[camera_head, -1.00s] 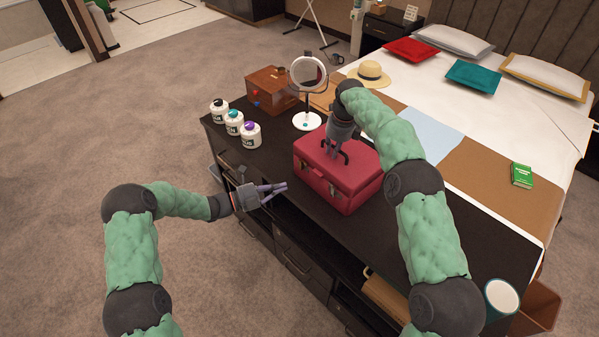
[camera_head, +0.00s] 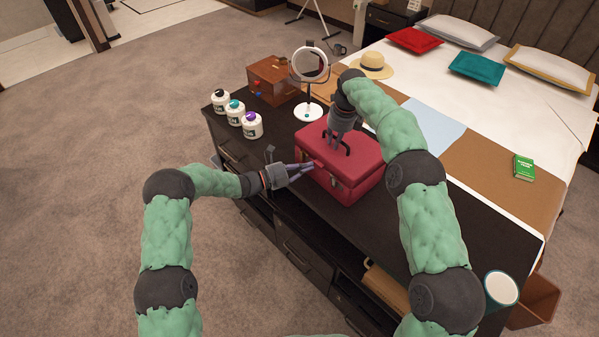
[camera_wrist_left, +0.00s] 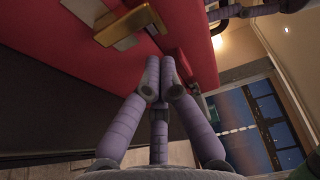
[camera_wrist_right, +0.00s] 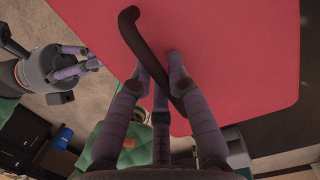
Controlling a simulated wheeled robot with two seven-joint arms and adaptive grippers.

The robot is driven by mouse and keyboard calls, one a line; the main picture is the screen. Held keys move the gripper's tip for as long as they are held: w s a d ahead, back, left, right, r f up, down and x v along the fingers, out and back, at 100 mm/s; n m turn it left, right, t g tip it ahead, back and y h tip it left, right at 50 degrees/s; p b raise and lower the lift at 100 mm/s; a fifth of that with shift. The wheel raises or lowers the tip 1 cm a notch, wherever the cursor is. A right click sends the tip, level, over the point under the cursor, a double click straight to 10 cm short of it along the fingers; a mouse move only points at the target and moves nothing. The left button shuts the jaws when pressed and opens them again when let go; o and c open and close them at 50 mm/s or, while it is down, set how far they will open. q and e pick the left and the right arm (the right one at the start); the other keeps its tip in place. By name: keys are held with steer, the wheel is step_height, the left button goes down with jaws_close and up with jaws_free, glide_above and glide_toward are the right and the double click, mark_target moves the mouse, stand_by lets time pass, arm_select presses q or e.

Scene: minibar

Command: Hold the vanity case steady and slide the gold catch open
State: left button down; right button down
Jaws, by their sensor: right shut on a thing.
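The red vanity case (camera_head: 363,178) stands closed on the dark cabinet. My right gripper (camera_head: 338,150) is shut on the case's dark handle (camera_wrist_right: 134,38), above the lid. My left gripper (camera_head: 312,165) is at the case's front face, near its left end, with its fingers together. In the left wrist view, the gold catch (camera_wrist_left: 128,24) is on the red face, up and left of the fingertips (camera_wrist_left: 161,68). The fingers look empty, and I cannot tell whether they touch the case. The right wrist view also shows my left gripper (camera_wrist_right: 88,66) beside the case.
Three white jars (camera_head: 236,115), a wooden box (camera_head: 272,80) and a round mirror (camera_head: 309,66) stand behind and left of the case. The cabinet top right of the case is mostly clear.

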arm_select(q)
steer(key=shift+w+a, duration=0.85)
steer(key=shift+w, duration=0.15)
steer(key=shift+w+a, duration=0.9)
steer(key=shift+w, duration=0.25)
glide_toward(301, 156)
steer(key=s, duration=0.4)
steer(key=shift+d+f, duration=0.1)
steer(key=shift+d, duration=0.1)
steer(key=shift+w, duration=0.1)
arm_select(e)
steer(key=c, duration=1.1)
jaws_free()
